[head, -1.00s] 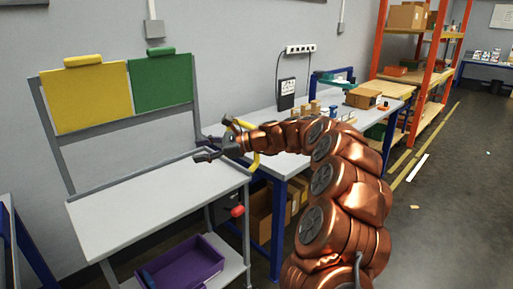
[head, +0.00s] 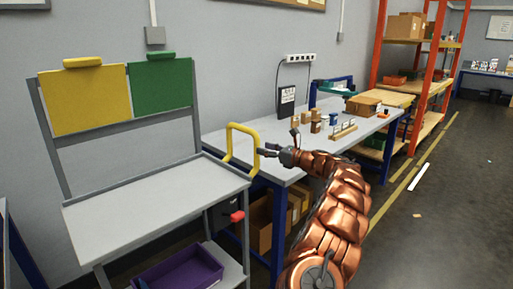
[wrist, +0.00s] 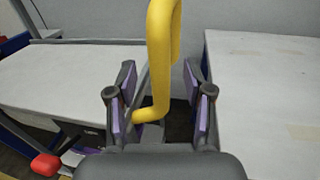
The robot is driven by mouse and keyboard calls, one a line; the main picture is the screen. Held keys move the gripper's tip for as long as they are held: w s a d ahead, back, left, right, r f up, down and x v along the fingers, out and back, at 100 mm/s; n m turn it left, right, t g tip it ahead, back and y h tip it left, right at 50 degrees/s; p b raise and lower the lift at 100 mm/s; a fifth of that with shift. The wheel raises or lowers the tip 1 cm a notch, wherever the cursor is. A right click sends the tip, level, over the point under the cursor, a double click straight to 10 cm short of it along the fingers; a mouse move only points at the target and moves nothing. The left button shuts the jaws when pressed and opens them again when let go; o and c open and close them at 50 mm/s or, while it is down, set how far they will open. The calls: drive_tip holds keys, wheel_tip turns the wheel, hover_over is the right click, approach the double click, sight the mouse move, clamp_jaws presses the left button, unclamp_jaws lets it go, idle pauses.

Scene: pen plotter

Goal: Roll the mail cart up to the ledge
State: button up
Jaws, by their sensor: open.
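The mail cart appears to be the grey-topped cart (head: 150,205) at the left, with a yellow loop handle (head: 229,145) upright at its right end. My gripper (head: 268,150) is just right of the handle in the head view, fingers pointing left. In the wrist view the yellow handle (wrist: 160,60) rises between the fingers of my open gripper (wrist: 160,105); there is a gap on each side and no clear contact. A red knob (head: 237,216) sits below the cart top, also at the lower left of the wrist view (wrist: 46,165). I cannot tell which edge is the ledge.
A blue-legged workbench (head: 225,140) stands close to the cart's right end, with small blocks on it. A purple bin (head: 185,270) is on the cart's lower shelf. Open floor (head: 450,200) lies at the right.

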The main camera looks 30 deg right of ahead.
sight(256, 146)
drive_tip(key=shift+x, duration=2.35)
clamp_jaws()
